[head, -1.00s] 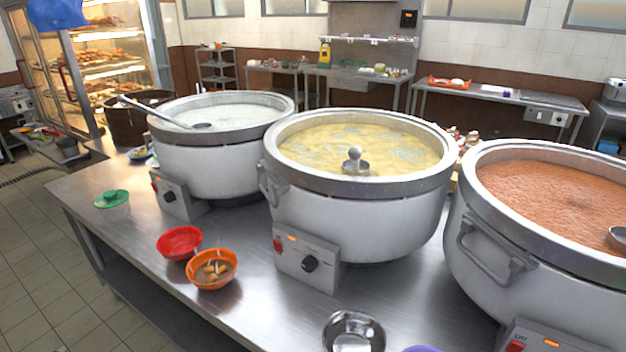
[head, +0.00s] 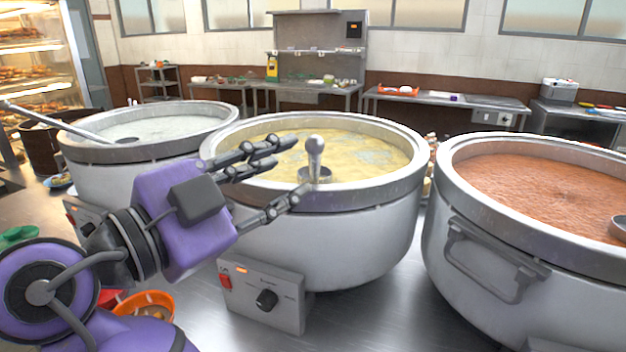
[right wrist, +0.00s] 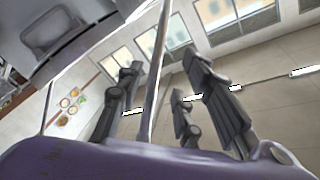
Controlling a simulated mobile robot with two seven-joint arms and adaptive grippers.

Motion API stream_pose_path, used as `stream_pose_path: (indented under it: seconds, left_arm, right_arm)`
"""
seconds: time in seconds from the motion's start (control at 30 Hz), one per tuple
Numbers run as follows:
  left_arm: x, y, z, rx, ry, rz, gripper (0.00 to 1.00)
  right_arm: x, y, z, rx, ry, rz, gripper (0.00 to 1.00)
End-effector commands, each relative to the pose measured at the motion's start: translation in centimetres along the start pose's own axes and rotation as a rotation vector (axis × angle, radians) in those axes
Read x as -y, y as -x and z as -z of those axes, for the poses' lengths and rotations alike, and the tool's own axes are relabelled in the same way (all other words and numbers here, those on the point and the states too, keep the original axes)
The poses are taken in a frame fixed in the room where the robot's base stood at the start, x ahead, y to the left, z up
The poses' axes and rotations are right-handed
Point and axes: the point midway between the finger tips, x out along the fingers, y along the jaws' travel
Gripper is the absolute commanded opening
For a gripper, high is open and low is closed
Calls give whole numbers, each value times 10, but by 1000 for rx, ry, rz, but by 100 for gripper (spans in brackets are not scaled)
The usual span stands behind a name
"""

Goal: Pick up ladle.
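A steel ladle (head: 315,160) stands in the middle pot (head: 345,240) of yellow congee, its knobbed handle end up and its lower part in the congee. The fingers look apart from the ladle, with nothing held. In the right wrist view the fingers (right wrist: 160,95) are spread; a thin pale rod crosses between them, and I cannot tell what it is. Other ladles sit in the white-congee pot (head: 95,130) and the red-congee pot (head: 618,228).
The red-congee pot (head: 510,265) stands close on the right, the white-congee pot (head: 75,185) on the left. An orange bowl (head: 150,303) is partly hidden by my arm. A control box (head: 265,292) fronts the middle pot. Bare steel counter (head: 375,300) shows between middle and right pots.

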Motion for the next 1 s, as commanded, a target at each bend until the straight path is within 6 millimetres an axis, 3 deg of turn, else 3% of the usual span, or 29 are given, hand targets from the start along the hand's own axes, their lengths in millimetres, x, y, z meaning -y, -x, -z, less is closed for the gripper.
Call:
stream_pose_path:
  seconds: [0.5, 0.8, 1.0]
  left_arm:
    - [3, 7, 10, -10, -2, 4, 34]
    - [3, 7, 10, -11, -2, 4, 34]
    - [3, 7, 10, -10, -2, 4, 34]
  right_arm:
    - [-4, -66, -7, 0, 4, 2, 34]
    - [-5, -73, -8, 0, 5, 3, 34]
    - [-5, -73, -8, 0, 5, 3, 10]
